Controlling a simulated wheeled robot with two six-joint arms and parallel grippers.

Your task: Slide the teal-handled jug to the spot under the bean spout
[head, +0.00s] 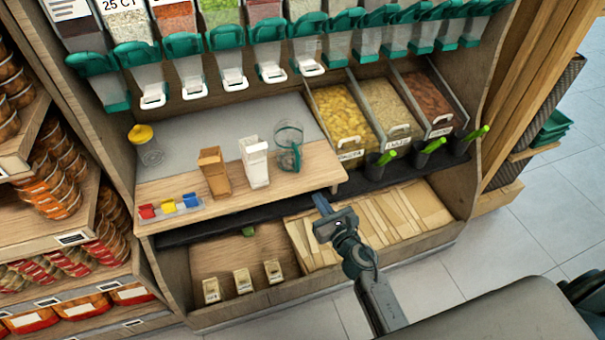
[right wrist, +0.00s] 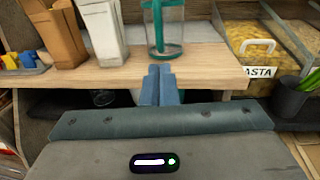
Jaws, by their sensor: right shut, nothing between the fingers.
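The jug (head: 288,147) is clear with a teal handle. It stands upright near the right front of the wooden shelf (head: 320,179). In the right wrist view its lower part (right wrist: 152,30) shows just beyond the fingertips, with the teal handle facing me; its top is cut off. My right gripper (head: 320,203) is shut and empty, in front of the shelf edge and apart from the jug. In its wrist view the blue fingers (right wrist: 160,72) point at the jug's base. Teal dispensers with white spouts (head: 271,74) hang above; I cannot tell which holds beans. My left gripper is out of view.
A brown paper bag (head: 214,172) and a white carton (head: 254,162) stand left of the jug. A yellow-topped jar (head: 145,142) is at the far left. A pasta bin (head: 345,119) stands to the right. The grey surface (head: 225,122) behind the bags is mostly clear.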

